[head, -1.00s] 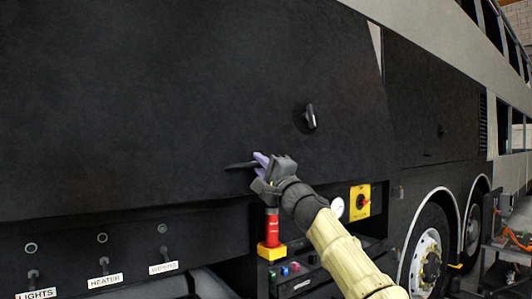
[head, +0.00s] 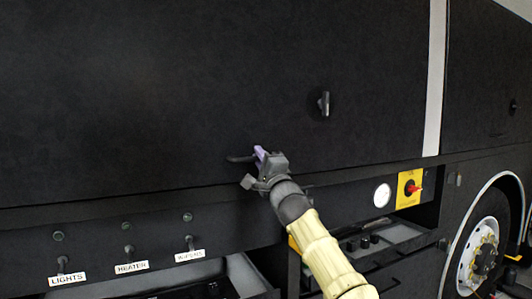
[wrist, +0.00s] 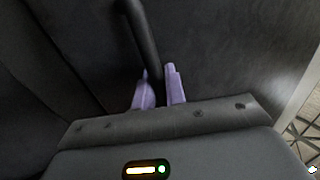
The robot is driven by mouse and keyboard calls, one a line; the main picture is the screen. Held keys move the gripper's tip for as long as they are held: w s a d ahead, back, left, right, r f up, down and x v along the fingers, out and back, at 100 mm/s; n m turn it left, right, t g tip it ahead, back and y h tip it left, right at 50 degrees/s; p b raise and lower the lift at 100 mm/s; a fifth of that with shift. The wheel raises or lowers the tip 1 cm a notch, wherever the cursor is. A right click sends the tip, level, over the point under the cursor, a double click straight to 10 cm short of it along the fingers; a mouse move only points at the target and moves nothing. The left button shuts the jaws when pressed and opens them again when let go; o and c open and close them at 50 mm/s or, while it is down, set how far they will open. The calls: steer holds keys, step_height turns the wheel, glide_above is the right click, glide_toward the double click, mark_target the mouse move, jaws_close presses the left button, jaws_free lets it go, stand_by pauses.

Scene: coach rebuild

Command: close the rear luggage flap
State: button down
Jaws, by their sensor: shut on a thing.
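The luggage flap (head: 180,90) is a large black panel on the coach side, filling much of the head view. It looks down and about in line with the panel to its right; I cannot tell whether it is fully seated. A dark bar handle (head: 238,159) sits low on it. My gripper (head: 259,155) is at the handle's right end, and its purple fingers are shut on it. In the wrist view the dark handle (wrist: 142,42) runs up from between the fingertips (wrist: 158,90). A dark turn latch (head: 324,103) stands upright on the flap, up and right of my gripper.
Below the flap are labelled switches (head: 129,251), a white gauge (head: 382,195) and a yellow plate with a red knob (head: 411,188). Open bays lie under them. A pale upright strip (head: 435,80) borders the flap at right. A wheel (head: 482,250) is at lower right.

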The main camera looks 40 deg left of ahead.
steer(key=c, duration=1.8)
jaws_free()
steer(key=shift+s, duration=0.15)
steer(key=shift+a, duration=0.1)
